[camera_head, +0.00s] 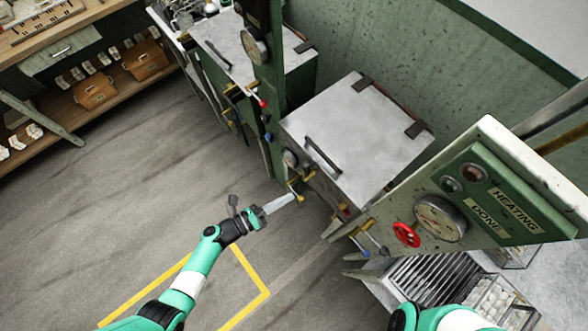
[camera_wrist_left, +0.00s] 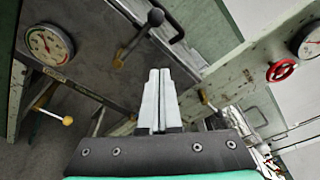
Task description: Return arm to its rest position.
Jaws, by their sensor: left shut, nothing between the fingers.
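My left gripper (camera_head: 293,197) reaches in from the lower left in the head view. Its two pale fingers are pressed together with nothing between them. It is above the grey floor, in front of the lidded basin (camera_head: 352,127) and near that basin's small yellow-handled levers. In the left wrist view the closed left fingers (camera_wrist_left: 157,72) point up the middle of the picture. My right arm shows only as a teal and white piece at the bottom right of the head view. Its gripper is out of frame.
A green panel (camera_head: 492,200) with a gauge, red valve wheel (camera_head: 406,234) and labels stands at the right. A metal rack (camera_head: 425,278) lies below it. A second lidded basin (camera_head: 245,45) is behind. A wooden shelf (camera_head: 100,105) stands far left. Open floor lies left.

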